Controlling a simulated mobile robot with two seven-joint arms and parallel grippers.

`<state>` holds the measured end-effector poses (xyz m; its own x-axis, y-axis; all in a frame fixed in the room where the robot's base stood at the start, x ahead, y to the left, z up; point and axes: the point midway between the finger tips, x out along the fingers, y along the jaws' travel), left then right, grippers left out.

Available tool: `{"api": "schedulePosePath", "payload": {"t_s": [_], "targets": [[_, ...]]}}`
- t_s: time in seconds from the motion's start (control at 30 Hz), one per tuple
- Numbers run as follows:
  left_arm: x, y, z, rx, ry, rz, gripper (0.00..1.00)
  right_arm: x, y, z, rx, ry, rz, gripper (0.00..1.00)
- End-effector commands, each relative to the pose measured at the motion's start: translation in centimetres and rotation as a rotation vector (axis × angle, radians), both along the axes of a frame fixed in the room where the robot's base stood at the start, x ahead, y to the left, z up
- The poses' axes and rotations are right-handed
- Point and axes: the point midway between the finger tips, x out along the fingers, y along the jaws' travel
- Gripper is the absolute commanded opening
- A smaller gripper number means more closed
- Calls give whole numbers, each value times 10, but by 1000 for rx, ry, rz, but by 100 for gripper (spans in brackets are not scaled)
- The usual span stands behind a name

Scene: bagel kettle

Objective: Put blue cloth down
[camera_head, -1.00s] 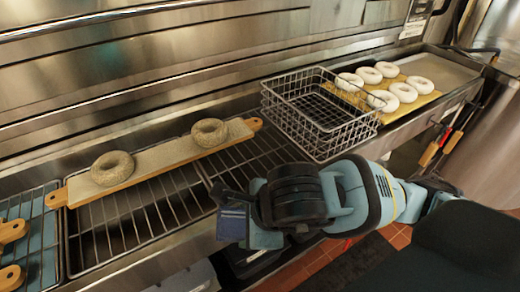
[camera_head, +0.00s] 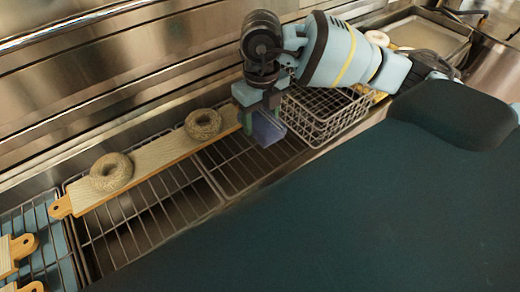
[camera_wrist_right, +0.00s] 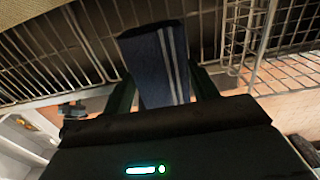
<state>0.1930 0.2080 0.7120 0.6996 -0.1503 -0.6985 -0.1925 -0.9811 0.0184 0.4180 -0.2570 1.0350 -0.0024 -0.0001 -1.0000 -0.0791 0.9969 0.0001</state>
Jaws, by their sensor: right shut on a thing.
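The blue cloth (camera_head: 268,129) is held by my right gripper (camera_head: 258,108), which hangs over the wire rack just left of the wire basket. In the right wrist view the cloth (camera_wrist_right: 160,65) is dark blue with pale stripes, and sits between the two fingers (camera_wrist_right: 162,90). The cloth appears above the rack bars; I cannot tell whether it touches them. My left gripper is not in view.
A wooden board (camera_head: 158,158) with two seeded bagels (camera_head: 111,172) (camera_head: 203,124) lies on the rack left of the gripper. The wire basket (camera_head: 318,115) stands close on the right, partly behind my arm. Bare rack (camera_head: 235,165) lies in front of the board.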

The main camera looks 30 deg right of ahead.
Motion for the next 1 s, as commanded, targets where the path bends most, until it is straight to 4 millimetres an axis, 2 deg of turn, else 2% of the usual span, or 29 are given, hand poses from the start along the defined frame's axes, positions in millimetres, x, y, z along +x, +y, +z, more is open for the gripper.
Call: {"api": "schedulePosePath", "payload": {"t_s": [0.17, 0.4, 0.63, 0.8, 1.0], "targets": [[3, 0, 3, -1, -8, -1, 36, 0, 0, -10, 0, 1, 1, 40], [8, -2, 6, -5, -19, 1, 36, -1, 0, -53, -1, 3, 2, 40], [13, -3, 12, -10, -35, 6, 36, 0, 1, -84, 1, -2, 1, 40], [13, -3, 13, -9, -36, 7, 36, 0, 1, -94, 0, -4, 3, 40], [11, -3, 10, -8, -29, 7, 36, 0, 1, -96, 0, -4, 3, 40]]}}
